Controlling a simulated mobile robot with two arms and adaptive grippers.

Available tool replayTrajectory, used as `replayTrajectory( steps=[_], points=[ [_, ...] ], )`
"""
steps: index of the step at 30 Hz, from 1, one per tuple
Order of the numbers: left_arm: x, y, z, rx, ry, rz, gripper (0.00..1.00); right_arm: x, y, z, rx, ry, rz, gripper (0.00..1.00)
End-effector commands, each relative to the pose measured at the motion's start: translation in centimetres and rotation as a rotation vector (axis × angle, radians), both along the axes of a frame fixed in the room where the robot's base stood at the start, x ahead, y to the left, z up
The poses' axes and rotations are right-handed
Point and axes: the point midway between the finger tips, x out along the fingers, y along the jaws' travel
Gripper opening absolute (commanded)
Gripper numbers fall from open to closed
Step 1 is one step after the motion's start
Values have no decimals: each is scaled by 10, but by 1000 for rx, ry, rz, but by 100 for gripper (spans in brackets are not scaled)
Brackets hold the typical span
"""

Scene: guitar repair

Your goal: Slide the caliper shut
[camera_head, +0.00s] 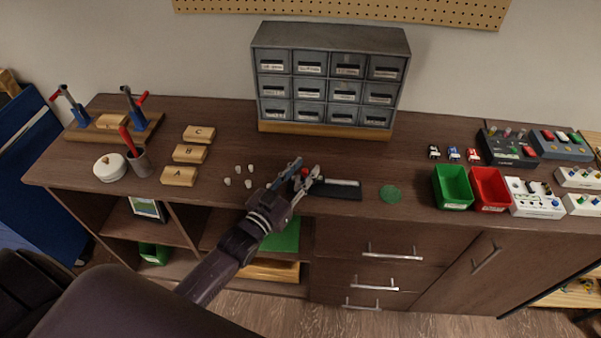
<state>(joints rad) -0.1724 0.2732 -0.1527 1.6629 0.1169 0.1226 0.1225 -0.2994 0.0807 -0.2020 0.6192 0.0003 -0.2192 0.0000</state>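The caliper seems to be the thin silver strip (342,183) lying on a dark flat case or tray (335,192) at the front middle of the bench top; its left end and jaws are hidden behind my gripper. My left gripper (307,169) is at the left end of this tray, low over the bench. Its fingers show some space between them, with a small red piece (304,172) there. I cannot tell whether they grip it or whether it belongs to the caliper. My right gripper is not in view.
Several small pale knobs (249,183) lie left of my gripper. A grey drawer cabinet (330,78) stands behind. To the right are a round green pad (390,193), a green bin (453,187) and a red bin (490,189). Blocks (179,176) stand at left.

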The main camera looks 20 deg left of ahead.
Motion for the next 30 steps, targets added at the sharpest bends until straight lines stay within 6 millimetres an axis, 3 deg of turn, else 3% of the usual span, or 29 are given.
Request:
replayTrajectory(
  steps=[5,19,24,30],
  points=[
    [-15,2,-1,0,2,-1,29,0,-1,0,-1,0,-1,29],
    [-102,21,-2,1,4,1,29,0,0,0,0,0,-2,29],
    [-116,24,0,0,1,2,29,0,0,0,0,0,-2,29],
    [-119,24,0,0,1,2,29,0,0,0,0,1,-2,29]
  ],
)
